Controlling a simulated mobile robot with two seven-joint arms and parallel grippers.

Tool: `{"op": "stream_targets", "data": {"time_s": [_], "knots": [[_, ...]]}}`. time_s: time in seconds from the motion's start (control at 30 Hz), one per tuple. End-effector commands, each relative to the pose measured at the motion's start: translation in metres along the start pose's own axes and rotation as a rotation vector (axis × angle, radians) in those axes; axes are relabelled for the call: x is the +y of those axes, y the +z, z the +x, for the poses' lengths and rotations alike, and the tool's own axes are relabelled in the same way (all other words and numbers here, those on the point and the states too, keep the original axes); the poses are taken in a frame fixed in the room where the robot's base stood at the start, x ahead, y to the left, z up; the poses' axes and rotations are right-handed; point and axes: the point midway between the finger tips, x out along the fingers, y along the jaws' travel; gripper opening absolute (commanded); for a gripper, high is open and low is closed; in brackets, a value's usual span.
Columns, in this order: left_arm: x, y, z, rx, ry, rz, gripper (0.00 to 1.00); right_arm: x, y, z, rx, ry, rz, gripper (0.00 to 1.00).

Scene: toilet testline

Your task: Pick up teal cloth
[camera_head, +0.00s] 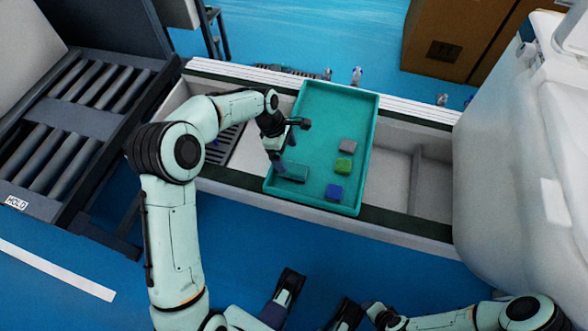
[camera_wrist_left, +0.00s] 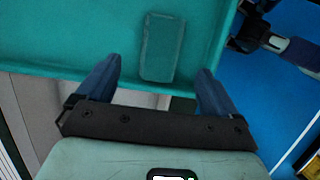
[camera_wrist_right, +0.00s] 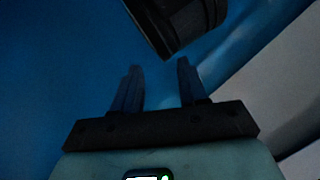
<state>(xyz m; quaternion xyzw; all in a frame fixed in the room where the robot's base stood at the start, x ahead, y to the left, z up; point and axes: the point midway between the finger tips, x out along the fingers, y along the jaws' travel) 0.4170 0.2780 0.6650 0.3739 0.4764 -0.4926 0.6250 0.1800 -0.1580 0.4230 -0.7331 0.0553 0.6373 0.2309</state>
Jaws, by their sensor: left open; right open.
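The teal cloth (camera_head: 293,171) is a flat, folded rectangle lying near the front left corner of a teal tray (camera_head: 321,112). It also shows in the left wrist view (camera_wrist_left: 162,46), beyond the fingertips and roughly between their lines. My left gripper (camera_head: 277,158) is over the tray's left edge, beside the cloth. In the left wrist view its blue fingers (camera_wrist_left: 158,76) are spread apart with nothing between them. My right gripper (camera_wrist_right: 160,67) is open and empty, over blue floor, well away from the tray.
A grey block (camera_head: 347,146), a green block (camera_head: 343,166) and a blue block (camera_head: 334,192) lie to the right of the cloth. The tray rests across a pale trough-like counter (camera_head: 395,170). A roller conveyor (camera_head: 70,120) stands left, a large white body (camera_head: 515,160) right.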

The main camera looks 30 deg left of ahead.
Motion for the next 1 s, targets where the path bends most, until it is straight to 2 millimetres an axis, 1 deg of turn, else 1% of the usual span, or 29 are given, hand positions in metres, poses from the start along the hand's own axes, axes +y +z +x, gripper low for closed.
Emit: {"op": "stream_targets", "data": {"time_s": [0.03,0.1,0.27,0.33,0.5,0.6,0.7,0.87,0.9,0.97,1.0], "knots": [[0.000,0.000,0.009,-0.001,-0.002,0.000,0.94,0.001,-0.003,0.003,0.009,0.001,0.001,0.43],[0.000,0.000,0.015,-0.001,0.000,0.001,0.94,0.002,-0.006,0.005,0.017,0.001,0.001,0.43],[0.000,0.000,0.022,-0.001,0.000,0.002,0.94,0.002,-0.009,0.007,0.028,0.001,0.002,0.43],[-0.001,-0.001,0.028,-0.001,-0.001,0.002,0.94,0.003,-0.013,0.009,0.036,0.002,0.003,0.43],[-0.003,-0.004,0.054,-0.001,-0.002,0.000,0.94,0.007,-0.026,0.020,0.075,0.005,0.006,0.43],[-0.003,-0.003,0.068,-0.002,-0.002,0.002,0.94,0.009,-0.033,0.024,0.095,0.006,0.007,0.43],[-0.003,-0.002,0.071,-0.001,0.001,0.001,0.94,0.009,-0.036,0.024,0.105,0.007,0.007,0.43],[-0.003,-0.002,0.070,-0.001,0.002,0.001,0.94,0.009,-0.036,0.023,0.104,0.006,0.007,0.43],[-0.003,-0.002,0.070,-0.001,0.002,0.001,0.81,0.009,-0.036,0.023,0.104,0.006,0.007,0.43],[-0.003,-0.002,0.070,-0.001,0.002,0.001,0.61,0.009,-0.036,0.023,0.103,0.006,0.007,0.43],[-0.003,-0.002,0.070,-0.001,0.002,0.001,0.48,0.009,-0.036,0.023,0.103,0.006,0.007,0.43]]}}
